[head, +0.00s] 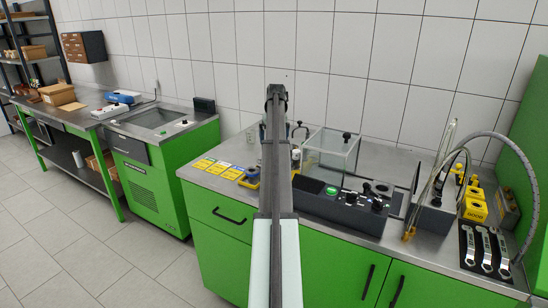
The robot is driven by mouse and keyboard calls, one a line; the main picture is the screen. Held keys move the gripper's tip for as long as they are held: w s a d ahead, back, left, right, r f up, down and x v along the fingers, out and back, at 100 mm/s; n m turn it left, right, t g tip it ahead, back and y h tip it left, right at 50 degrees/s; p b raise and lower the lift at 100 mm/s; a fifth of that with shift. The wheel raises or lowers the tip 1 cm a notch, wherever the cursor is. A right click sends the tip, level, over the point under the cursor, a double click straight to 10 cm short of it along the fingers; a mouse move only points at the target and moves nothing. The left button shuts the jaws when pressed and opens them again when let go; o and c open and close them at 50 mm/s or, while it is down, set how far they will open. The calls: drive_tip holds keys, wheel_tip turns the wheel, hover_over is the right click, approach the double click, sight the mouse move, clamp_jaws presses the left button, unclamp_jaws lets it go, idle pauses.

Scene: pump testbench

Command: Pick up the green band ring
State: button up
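I cannot make out a green band ring for certain in the head view. A small green spot (331,190) shows on top of the long black unit (345,211) on the bench, but I cannot tell whether it is a ring or part of that unit. My arm rises through the middle of the picture and hides part of the bench behind it. My gripper's fingers do not show.
The steel bench top (222,153) carries yellow cards (217,168) at left and a clear tank (331,152) behind the black unit. At right are a grey hose (519,165), yellow blocks (474,206) and wrenches (487,250). A green cabinet unit (165,165) stands left.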

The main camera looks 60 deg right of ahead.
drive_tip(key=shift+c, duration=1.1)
